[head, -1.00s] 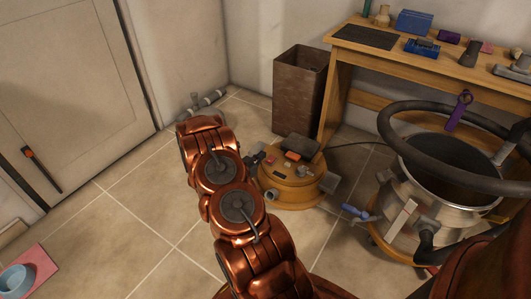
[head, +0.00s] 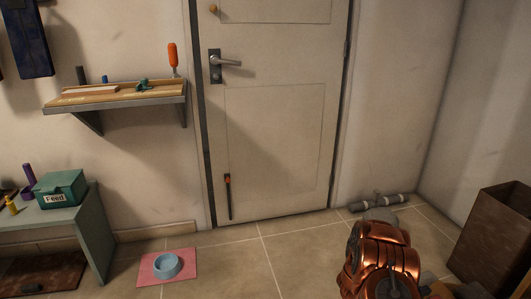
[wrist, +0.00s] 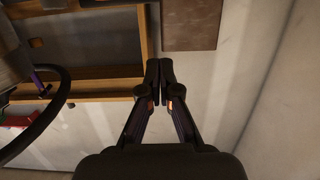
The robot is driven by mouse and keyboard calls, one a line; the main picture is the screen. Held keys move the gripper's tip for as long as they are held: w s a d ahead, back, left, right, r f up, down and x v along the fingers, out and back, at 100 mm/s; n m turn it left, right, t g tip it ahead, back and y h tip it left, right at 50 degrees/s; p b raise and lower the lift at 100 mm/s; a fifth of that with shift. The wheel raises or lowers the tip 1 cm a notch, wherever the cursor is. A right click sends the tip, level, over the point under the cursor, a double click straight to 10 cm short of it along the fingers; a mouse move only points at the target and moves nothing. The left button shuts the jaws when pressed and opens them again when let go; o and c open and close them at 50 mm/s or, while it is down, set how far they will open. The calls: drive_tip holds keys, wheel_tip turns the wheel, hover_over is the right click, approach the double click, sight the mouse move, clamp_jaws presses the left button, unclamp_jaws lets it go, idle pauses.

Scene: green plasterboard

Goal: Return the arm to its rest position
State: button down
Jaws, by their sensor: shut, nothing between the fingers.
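In the wrist view my gripper (wrist: 159,70) has its two dark fingers together at the tips, with nothing between them. In the head view only a copper-coloured part of my arm (head: 383,262) shows at the lower right. The gripper itself is not visible there.
A closed door (head: 275,130), a wall shelf (head: 120,101), a green table (head: 92,235) and a pink mat (head: 150,277) are leftward. Tiled floor lies clear before the door.

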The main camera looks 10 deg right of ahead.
drive_tip(key=w+a+r+n+t+y+p, duration=0.3)
drive_tip(key=w+a+r+t+y+p, duration=0.35)
drive_tip(key=w+a+r, duration=0.8)
drive_tip(key=w+a+r+n+y+p, duration=0.2)
drive_tip(key=a+r+n+y+p, duration=0.55)
drive_tip(key=a+r, duration=1.2)
drive_tip(key=s+a+r+n+g+y+p, duration=0.3)
drive_tip(key=s+a+r+g+y+p, duration=0.1)
drive_tip(key=s+a+r+p, duration=1)
drive_tip(key=s+r+n+g+p, duration=0.1)
drive_tip(key=s+r+p, duration=0.1)
drive_tip(key=s+r, duration=0.3)
drive_tip(key=s+d+r+n+g+h+p, duration=0.1)
drive_tip(key=s+r, duration=0.4)
drive_tip(key=s, duration=0.9)
drive_tip(key=s+r+n+g+h+p, duration=0.1)
drive_tip(key=s+r+n+g+p, duration=0.1)
drive_tip(key=s+r, duration=0.3)
drive_tip(key=s+g+p, duration=0.1)
drive_tip(key=s, duration=0.3)
drive_tip(key=shift+s+d+r, duration=0.2)
drive_tip(key=shift+d, duration=0.2)
